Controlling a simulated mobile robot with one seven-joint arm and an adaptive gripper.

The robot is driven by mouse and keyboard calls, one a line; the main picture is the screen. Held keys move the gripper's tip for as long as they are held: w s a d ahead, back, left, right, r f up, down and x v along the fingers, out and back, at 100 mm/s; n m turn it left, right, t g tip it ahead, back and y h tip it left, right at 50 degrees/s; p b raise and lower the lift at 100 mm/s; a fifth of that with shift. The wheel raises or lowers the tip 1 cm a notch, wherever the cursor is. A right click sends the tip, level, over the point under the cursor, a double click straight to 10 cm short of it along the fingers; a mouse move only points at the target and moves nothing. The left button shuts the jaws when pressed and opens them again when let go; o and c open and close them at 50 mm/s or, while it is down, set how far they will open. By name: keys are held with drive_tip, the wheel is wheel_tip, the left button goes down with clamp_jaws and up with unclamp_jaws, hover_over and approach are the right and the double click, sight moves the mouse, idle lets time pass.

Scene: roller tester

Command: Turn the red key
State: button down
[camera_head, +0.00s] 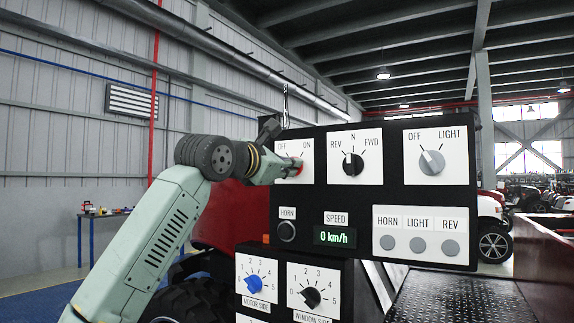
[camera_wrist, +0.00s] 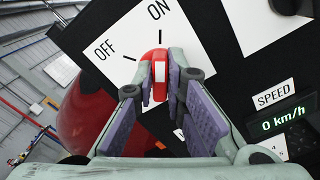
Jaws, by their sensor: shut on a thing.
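The red key (camera_head: 299,171) sits on the white OFF/ON plate (camera_head: 307,151) at the upper left of the black control panel. In the wrist view the red key (camera_wrist: 154,58) has a white stripe and stands between my two fingers. My gripper (camera_head: 291,166) reaches it from the left, and its fingers are shut on the key. The key's top end lies just below the ON tick, to the right of the OFF tick. The exact angle of the key is hard to tell.
Right of the key are the REV/N/FWD knob (camera_head: 352,164) and the OFF/LIGHT knob (camera_head: 431,162). Below are the HORN button (camera_head: 287,231) and the speed display (camera_head: 335,236), reading 0 km/h. Blue (camera_head: 254,283) and black (camera_head: 311,297) dials sit lower.

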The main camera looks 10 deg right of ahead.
drive_tip(key=shift+n, duration=0.4)
drive_tip(key=n+b, duration=0.1)
drive_tip(key=n, duration=0.3)
drive_tip(key=n+b, duration=0.1)
drive_tip(key=n, duration=0.3)
drive_tip(key=n+b, duration=0.2)
drive_tip(key=n, duration=0.3)
drive_tip(key=shift+w+a, duration=0.2)
drive_tip(key=shift+a, duration=0.05)
idle(0.5)
drive_tip(key=c, duration=1.6)
unclamp_jaws()
drive_tip(key=shift+c, duration=0.2)
